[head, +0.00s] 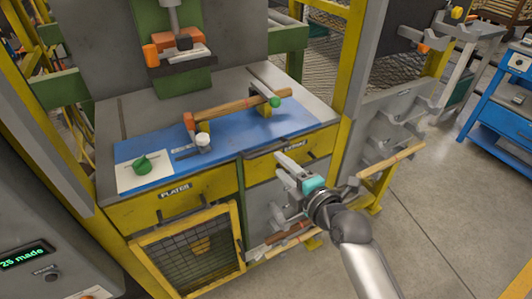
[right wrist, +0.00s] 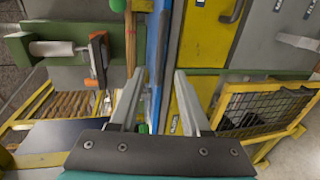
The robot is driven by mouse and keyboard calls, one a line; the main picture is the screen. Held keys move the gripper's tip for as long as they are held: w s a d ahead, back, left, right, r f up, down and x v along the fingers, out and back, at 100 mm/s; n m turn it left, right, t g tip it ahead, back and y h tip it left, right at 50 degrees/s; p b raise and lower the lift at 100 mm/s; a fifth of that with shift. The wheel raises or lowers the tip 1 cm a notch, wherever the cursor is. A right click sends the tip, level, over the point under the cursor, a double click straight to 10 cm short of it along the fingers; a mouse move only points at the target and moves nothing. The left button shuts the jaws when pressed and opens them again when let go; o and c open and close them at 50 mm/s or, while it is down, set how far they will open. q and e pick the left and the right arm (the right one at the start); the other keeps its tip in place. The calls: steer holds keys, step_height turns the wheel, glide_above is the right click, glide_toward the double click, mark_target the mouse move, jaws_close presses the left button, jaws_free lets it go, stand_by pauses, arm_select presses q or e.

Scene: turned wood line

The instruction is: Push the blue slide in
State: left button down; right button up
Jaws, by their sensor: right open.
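The blue slide (head: 238,135) appears to be the flat blue board on the bench top, above the yellow drawer fronts; it also shows as a narrow blue strip in the right wrist view (right wrist: 153,50). A wooden turned bar (head: 235,107) with an orange end and a green ball lies above it on supports. My right gripper (head: 278,190) is open and empty in front of the bench, below the board's right front edge, and apart from it in the head view. In the right wrist view its fingers (right wrist: 158,85) point toward the bench front. My left gripper is not in view.
A white plate with a green knob (head: 143,165) sits at the board's left end. A wire mesh cage (head: 195,250) stands below the left drawer. Yellow posts (head: 345,70) flank the bench. A rack with a wooden bar (head: 392,160) is to the right.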

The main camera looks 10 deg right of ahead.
mark_target(267, 153)
steer(key=b+x, duration=0.1)
steer(key=x, duration=0.7)
steer(key=shift+w+a, duration=0.1)
steer(key=shift+w, duration=0.15)
steer(key=shift+c, duration=0.4)
jaws_close()
stand_by(0.7)
